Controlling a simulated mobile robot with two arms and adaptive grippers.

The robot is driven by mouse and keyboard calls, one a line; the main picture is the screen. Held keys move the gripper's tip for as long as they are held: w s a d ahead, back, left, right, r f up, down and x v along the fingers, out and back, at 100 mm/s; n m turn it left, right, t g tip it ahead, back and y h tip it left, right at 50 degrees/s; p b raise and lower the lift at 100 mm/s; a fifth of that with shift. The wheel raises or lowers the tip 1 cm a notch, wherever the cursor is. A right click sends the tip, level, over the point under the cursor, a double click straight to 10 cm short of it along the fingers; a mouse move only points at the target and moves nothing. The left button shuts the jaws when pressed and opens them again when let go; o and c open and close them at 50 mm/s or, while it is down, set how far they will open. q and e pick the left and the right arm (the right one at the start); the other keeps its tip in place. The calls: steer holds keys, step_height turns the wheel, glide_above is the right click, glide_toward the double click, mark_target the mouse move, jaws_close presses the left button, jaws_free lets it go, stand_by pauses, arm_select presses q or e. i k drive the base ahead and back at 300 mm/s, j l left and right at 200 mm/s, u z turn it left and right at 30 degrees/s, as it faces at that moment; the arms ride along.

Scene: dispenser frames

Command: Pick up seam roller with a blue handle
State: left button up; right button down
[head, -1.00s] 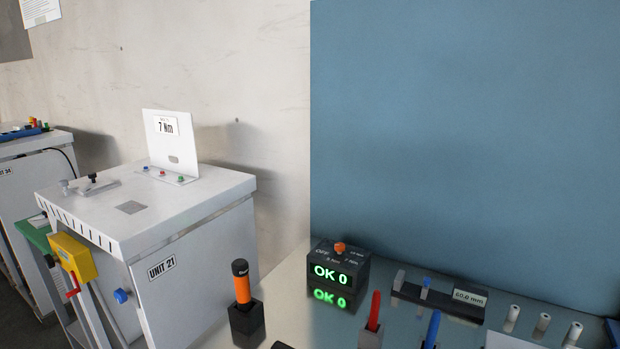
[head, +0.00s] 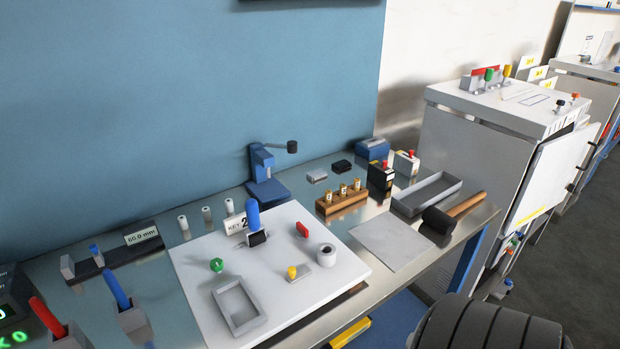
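Two upright blue handles show in the head view. One blue handle (head: 117,289) leans in a small grey holder at the lower left of the bench. The other blue handle (head: 253,214) stands at a small black block on the white board, beside the key tag. The roller end of a seam roller does not show on either, so I cannot tell which one it is. Neither of my grippers is in view.
A red handle (head: 45,316) stands in a holder at the far left. The white board (head: 205,262) also carries a grey tray (head: 240,306) and small coloured parts. A mallet (head: 453,217) lies at the bench's right, near an empty grey tray (head: 427,194).

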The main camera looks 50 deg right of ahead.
mark_target(257, 235)
steer(key=z, duration=1.2)
steer(key=k+j+u, duration=0.15)
steer(key=j, duration=0.2)
steer(key=k+j+u, duration=0.1)
steer(key=j, duration=0.3)
steer(key=k+j+u, duration=0.15)
steer(key=j, duration=0.25)
steer(key=k+j+u, duration=0.15)
steer(key=j, duration=0.25)
